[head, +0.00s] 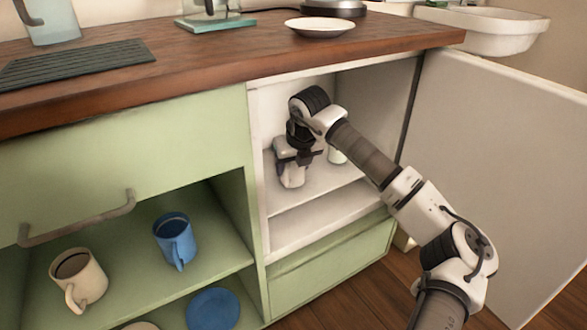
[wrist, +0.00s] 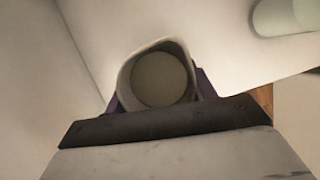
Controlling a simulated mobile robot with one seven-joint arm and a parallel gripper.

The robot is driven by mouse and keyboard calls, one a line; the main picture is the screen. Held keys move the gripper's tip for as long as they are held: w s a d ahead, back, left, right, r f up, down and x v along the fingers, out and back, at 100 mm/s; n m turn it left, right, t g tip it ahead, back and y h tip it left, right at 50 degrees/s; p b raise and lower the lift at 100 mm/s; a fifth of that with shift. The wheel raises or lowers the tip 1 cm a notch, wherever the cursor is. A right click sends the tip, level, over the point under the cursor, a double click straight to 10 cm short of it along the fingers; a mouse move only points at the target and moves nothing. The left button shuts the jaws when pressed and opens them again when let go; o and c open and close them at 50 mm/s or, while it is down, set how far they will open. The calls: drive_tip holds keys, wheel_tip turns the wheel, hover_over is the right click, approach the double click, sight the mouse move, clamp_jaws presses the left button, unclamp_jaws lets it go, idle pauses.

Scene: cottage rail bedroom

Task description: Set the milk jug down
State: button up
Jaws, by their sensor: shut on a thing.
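The milk jug (wrist: 128,78) is a pale jug seen from above in the wrist view, with its round open mouth facing the camera. My gripper (head: 296,163) is shut on it, with dark finger parts showing at both sides of the jug. In the head view my gripper reaches into an open white-lined compartment, and the pale jug (head: 291,177) shows low at its left side, partly hidden. It looks upright, close above or on the white shelf (head: 316,187); I cannot tell whether it touches.
The open door (head: 495,160) is at right, the side wall close at left. A wooden counter (head: 230,62) lies above. A blue mug (head: 175,238) and cream mug (head: 80,275) stand in the green cubby.

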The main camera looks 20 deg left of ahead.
drive_tip(key=shift+f, duration=0.2)
drive_tip(key=shift+f, duration=0.15)
drive_tip(key=o, duration=1.2)
drive_tip(key=shift+r, duration=0.3)
drive_tip(key=p+v, duration=0.1)
drive_tip(key=v, duration=0.2)
drive_tip(key=s+d+p, duration=0.1)
drive_tip(key=s+d, duration=0.7)
drive_tip(key=shift+s+f+p, duration=0.2)
drive_tip(key=shift+s+p, duration=0.1)
drive_tip(key=shift+s, duration=0.1)
drive_tip(key=shift+d, duration=0.1)
